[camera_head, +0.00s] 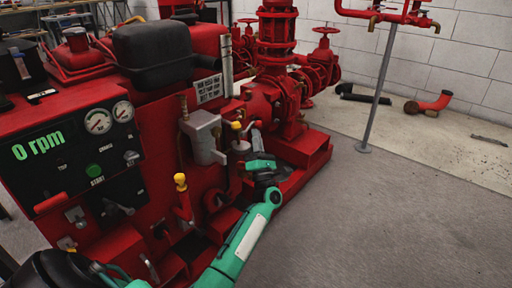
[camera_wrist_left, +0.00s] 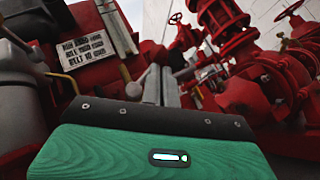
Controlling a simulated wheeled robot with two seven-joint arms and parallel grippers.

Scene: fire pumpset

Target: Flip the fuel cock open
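The red pumpset (camera_head: 150,140) fills the left and middle of the head view. I cannot tell for sure which part is the fuel cock. A small yellow-tipped lever (camera_head: 236,126) stands beside a grey canister (camera_head: 203,137), close to my left gripper (camera_head: 256,132). I see nothing clearly held. My right gripper is out of view.
Another yellow-topped red lever (camera_head: 181,182) stands lower left. The control panel (camera_head: 85,150) reads 0 rpm. Red valves (camera_head: 322,60) and piping lie behind my left gripper. A grey post (camera_head: 380,90) stands at right. The floor (camera_head: 390,220) at front right is clear.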

